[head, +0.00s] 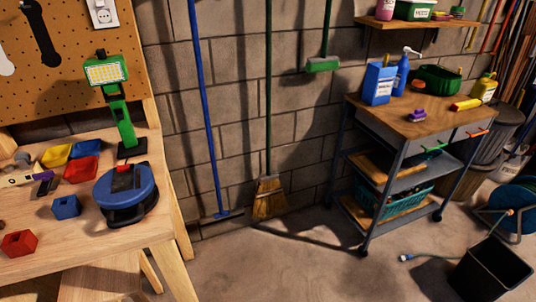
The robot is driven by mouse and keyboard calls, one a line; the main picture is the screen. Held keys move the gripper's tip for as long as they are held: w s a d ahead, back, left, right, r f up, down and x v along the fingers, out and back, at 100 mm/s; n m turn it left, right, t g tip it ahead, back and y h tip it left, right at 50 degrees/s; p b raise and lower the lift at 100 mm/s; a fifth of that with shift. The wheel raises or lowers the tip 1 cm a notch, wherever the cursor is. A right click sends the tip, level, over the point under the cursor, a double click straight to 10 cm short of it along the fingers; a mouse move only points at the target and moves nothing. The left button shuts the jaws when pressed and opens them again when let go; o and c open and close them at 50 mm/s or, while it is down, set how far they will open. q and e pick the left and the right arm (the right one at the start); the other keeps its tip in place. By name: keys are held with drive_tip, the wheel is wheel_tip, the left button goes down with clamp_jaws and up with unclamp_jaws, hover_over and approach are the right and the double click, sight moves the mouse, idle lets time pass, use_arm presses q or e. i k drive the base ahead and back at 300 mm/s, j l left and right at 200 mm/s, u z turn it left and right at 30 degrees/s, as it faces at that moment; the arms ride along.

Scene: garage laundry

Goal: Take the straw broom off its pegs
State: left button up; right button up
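The straw broom (270,197) hangs or stands against the grey block wall in the middle of the head view. It has a long dark green handle (268,90) and a tan straw head low down, close to the floor. The top of its handle and its pegs are out of the frame. Neither of my grippers shows in this view.
A wooden workbench (120,245) with a work lamp (119,105) and blue tool (126,193) stands left. A blue pole (204,100) and green brush (322,64) flank the broom. A cart (412,118) and black bin (490,270) stand right. Floor before the broom is clear.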

sight(269, 195)
drive_tip(key=i+l+u, duration=0.15)
drive_tip(key=u, duration=0.3)
drive_tip(key=i+l+u, duration=0.15)
drive_tip(key=u, duration=0.3)
drive_tip(key=i+l+u, duration=0.1)
drive_tip(key=l+u, duration=0.15)
drive_tip(key=u, duration=0.2)
